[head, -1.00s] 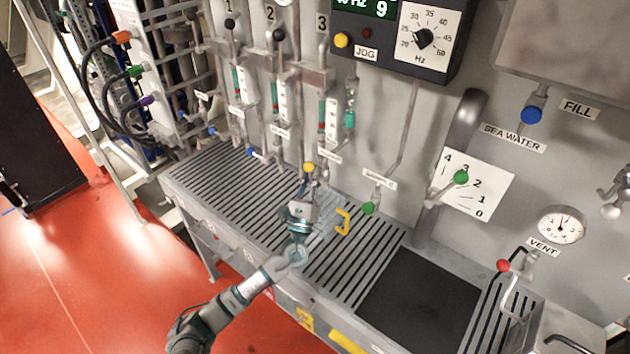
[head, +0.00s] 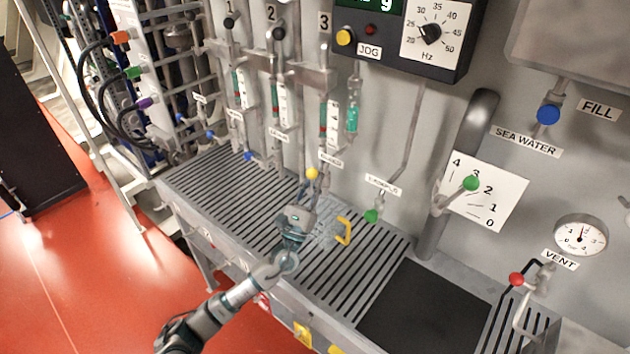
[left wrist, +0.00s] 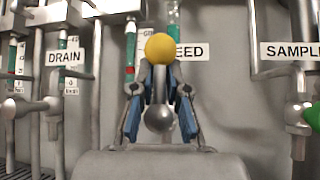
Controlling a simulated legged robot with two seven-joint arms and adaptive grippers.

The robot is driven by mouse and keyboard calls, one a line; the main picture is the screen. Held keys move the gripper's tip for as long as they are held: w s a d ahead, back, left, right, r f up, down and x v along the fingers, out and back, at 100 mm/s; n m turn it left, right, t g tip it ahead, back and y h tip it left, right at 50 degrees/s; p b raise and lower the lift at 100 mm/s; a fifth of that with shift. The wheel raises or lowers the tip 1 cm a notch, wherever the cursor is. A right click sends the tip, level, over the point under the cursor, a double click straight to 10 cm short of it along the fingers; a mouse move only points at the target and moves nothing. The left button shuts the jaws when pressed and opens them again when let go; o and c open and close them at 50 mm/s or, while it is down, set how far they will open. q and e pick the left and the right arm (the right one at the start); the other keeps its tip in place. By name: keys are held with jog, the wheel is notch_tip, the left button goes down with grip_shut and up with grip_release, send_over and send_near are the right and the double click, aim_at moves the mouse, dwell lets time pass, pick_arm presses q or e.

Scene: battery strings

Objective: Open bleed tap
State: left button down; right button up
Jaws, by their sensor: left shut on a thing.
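The bleed tap has a yellow ball knob (head: 312,174), low on the panel below column 3. In the left wrist view the yellow knob (left wrist: 158,48) is above a short grey stem with a grey ball below it. My left gripper (head: 308,191) is at the tap. In the left wrist view its fingers (left wrist: 158,85) with blue pads stand either side of the stem, shut on the tap just under the knob. The sign behind (left wrist: 190,56) is partly hidden and reads "EED". My right gripper is out of view.
The green-knobbed sample tap (head: 371,216) is to the right. The drain tap's sign (left wrist: 64,57) is to the left.

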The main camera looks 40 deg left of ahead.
pick_arm(q)
jog(key=shift+s+a+r, duration=0.15)
jog(key=shift+s+r, duration=0.1)
jog(key=shift+r, duration=0.4)
jog(key=c, duration=1.2)
grip_release()
jog(key=shift+s, duration=0.35)
jog(key=shift+w+f, duration=0.1)
jog(key=shift+f, duration=0.35)
jog(key=v, duration=1.1)
jog(key=shift+s, duration=0.35)
jog(key=shift+f, duration=0.1)
